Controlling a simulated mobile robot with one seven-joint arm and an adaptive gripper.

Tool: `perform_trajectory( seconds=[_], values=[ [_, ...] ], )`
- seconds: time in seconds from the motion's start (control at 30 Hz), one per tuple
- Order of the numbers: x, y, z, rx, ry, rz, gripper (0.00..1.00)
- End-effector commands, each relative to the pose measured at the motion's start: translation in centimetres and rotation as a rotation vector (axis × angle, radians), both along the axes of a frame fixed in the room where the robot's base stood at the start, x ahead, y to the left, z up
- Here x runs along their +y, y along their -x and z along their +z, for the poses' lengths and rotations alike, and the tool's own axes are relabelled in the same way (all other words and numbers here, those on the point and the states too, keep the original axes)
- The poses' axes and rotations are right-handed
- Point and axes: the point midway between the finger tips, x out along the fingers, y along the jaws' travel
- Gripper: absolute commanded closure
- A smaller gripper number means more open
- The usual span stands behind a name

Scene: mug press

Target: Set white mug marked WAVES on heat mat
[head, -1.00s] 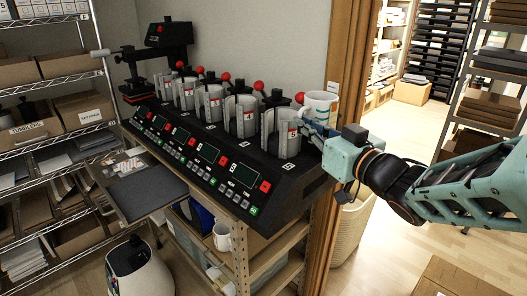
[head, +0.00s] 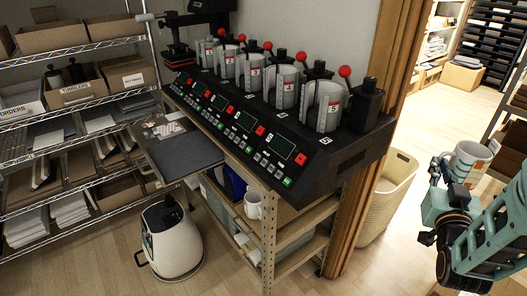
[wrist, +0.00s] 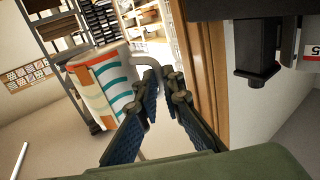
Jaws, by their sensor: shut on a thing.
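A white mug (head: 472,163) with teal wavy stripes and orange patches is in my gripper (head: 445,172) at the right of the head view, clear of the press bench. In the wrist view, my gripper (wrist: 163,80) is shut on the handle of the mug (wrist: 105,88), whose body is left of the fingers, somewhat tilted in the picture. No WAVES lettering is readable. A dark grey mat (head: 187,157), seemingly the heat mat, lies flat on a board left of the presses, with its middle bare. My gripper is far to its right.
A row of mug presses with red-knobbed levers stands on a black console (head: 270,135). Printed sheets (head: 165,129) lie behind the mat. Another white mug (head: 253,206) is on the shelf below. A wooden post (head: 375,130) and basket (head: 388,200) are near my arm.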

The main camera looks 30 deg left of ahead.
Motion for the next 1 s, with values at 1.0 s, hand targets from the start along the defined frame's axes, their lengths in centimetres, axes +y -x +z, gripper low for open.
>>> perform_trajectory(
  seconds=[1.0],
  values=[
    [-4.7,-1.6,-3.2,0.000,0.001,-0.150,1.00]
  ],
)
